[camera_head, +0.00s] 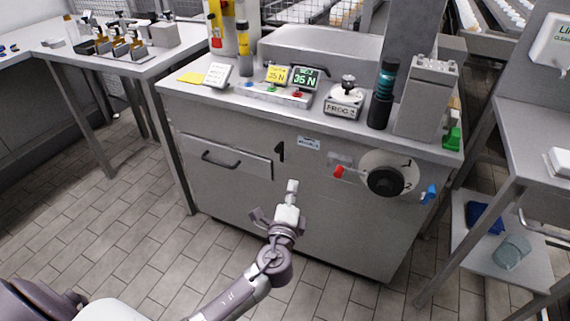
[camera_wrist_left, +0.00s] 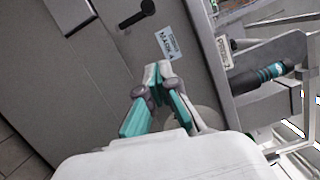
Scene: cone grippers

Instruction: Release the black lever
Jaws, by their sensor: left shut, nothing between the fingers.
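The black lever (camera_head: 279,151) is a small black handle on the front of the grey cabinet (camera_head: 300,225), between the drawer and a pale blue label. In the left wrist view the lever (camera_wrist_left: 138,13) shows near the top, its bar lying aslant with a round end. My left gripper (camera_head: 291,187) is in front of the cabinet, below and slightly right of the lever in the head view. In the left wrist view its fingers (camera_wrist_left: 158,72) are together with nothing between them, apart from the lever and pointing near the label. My right gripper is in neither view.
To the right of the lever are a red handle (camera_head: 339,171), a black round knob (camera_head: 385,181) and a blue handle (camera_head: 429,194). A drawer handle (camera_head: 220,160) projects at left. The label (camera_head: 308,143) is flat. Tiled floor in front is clear.

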